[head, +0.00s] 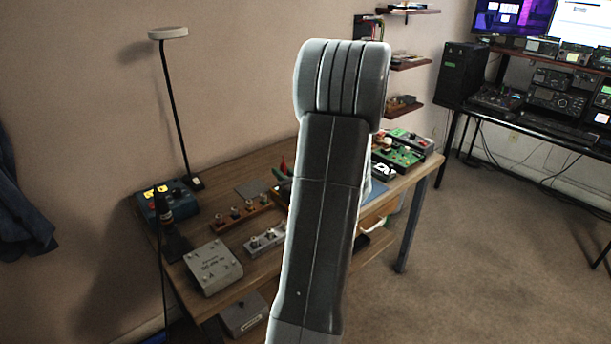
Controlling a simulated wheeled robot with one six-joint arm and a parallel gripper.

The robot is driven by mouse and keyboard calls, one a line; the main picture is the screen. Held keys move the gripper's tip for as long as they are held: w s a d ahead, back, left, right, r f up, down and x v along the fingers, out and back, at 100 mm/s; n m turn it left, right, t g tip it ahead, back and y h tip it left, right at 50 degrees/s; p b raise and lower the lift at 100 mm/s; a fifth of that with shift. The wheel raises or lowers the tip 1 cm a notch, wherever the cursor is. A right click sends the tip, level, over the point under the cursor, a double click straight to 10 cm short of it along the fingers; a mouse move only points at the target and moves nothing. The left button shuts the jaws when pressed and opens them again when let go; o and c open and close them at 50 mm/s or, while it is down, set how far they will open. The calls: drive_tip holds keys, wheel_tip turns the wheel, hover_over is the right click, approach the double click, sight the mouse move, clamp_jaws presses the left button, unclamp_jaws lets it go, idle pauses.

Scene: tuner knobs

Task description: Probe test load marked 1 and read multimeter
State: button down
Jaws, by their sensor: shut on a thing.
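My arm rises through the middle of the head view and hides part of the workbench (222,185). My gripper is hidden behind the arm, so its jaws and anything in them do not show. A wooden strip (238,217) with several knob-like terminals and a small grey metal box (264,240) with posts lie left of the arm. A larger grey box (213,266) with printed lettering sits at the bench's near left. No mark 1 is legible, so I cannot tell which is the test load. No multimeter display can be made out.
A blue box (160,200) with yellow labels and a lamp (168,33) stand at the back left. Green circuit boards (403,156) sit right of my arm. Open carpet (455,255) lies to the right.

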drive_tip(key=shift+a+f+b, duration=0.15)
drive_tip(key=shift+f+b, duration=1.55)
drive_tip(key=shift+f, duration=0.75)
drive_tip(key=shift+f+b, duration=0.25)
drive_tip(key=shift+b, duration=0.05)
drive_tip(key=shift+f+b, duration=0.3)
drive_tip(key=shift+b, duration=0.4)
drive_tip(key=shift+r, duration=0.1)
drive_tip(key=shift+r+p, duration=1.75)
drive_tip(key=shift+r, duration=0.75)
drive_tip(key=shift+f, duration=0.1)
idle(0.7)
